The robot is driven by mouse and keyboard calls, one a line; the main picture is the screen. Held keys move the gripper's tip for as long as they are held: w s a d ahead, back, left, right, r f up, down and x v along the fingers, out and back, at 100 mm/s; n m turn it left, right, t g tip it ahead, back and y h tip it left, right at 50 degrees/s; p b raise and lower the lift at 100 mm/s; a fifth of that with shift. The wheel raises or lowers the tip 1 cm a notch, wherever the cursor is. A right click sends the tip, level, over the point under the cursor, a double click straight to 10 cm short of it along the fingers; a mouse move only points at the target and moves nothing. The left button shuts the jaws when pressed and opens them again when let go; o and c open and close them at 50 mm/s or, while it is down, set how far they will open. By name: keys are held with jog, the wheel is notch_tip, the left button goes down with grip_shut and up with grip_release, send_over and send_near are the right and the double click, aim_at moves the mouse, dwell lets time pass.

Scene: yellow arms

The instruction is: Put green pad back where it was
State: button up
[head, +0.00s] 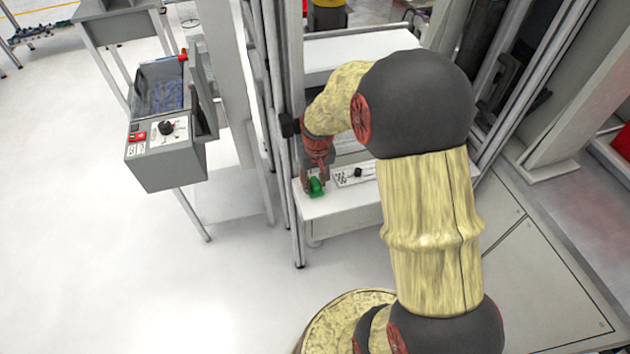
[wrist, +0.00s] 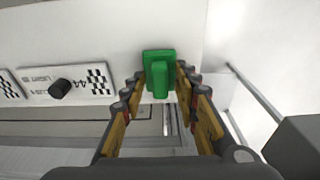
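The green pad (wrist: 160,60) is a flat square piece with a raised block on it. In the wrist view it is between the two fingertips of my gripper (wrist: 161,72). The fingertips are close to its left and right sides; I cannot tell whether they press on it. In the head view the green pad (head: 316,187) shows just below my gripper (head: 314,180), at the left front of a white surface (head: 328,204). I cannot tell whether the pad rests on this surface or is slightly above it.
A label plate (wrist: 62,84) with a black knob and checker markers is left of the pad. Metal frame posts (head: 296,235) stand close to my gripper. A grey control box (head: 166,150) is further left.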

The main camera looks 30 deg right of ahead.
aim_at(315, 184)
jog(key=o, duration=0.4)
jog(key=shift+f, duration=0.1)
jog(key=shift+f, duration=0.1)
jog(key=shift+f+b, duration=0.15)
jog(key=shift+b, duration=0.15)
jog(key=r+p, duration=0.1)
jog(key=r, duration=0.2)
jog(key=r+p, duration=0.1)
jog(key=r, duration=0.2)
jog(key=r+p, duration=0.1)
jog(key=r, duration=0.2)
jog(key=shift+s+a+p, duration=0.25)
jog(key=shift+s+p, duration=0.05)
jog(key=shift+s, duration=0.1)
jog(key=s+a+r+n+t, duration=0.1)
jog(key=s+a+r, duration=0.15)
jog(key=r, duration=0.25)
jog(key=s+a+r+t, duration=0.1)
jog(key=s+a+r, duration=0.15)
jog(key=r, duration=0.35)
jog(key=s+a+r, duration=0.3)
jog(key=s, duration=0.1)
jog(key=s+a+r+n+t, duration=0.1)
jog(key=s+a+r, duration=0.1)
jog(key=s, duration=0.3)
jog(key=s+a+r+n+t, duration=0.1)
jog(key=s+a+r, duration=0.2)
jog(key=s+r, duration=0.1)
jog(key=shift+s+a, duration=0.35)
jog(key=shift+s, duration=0.25)
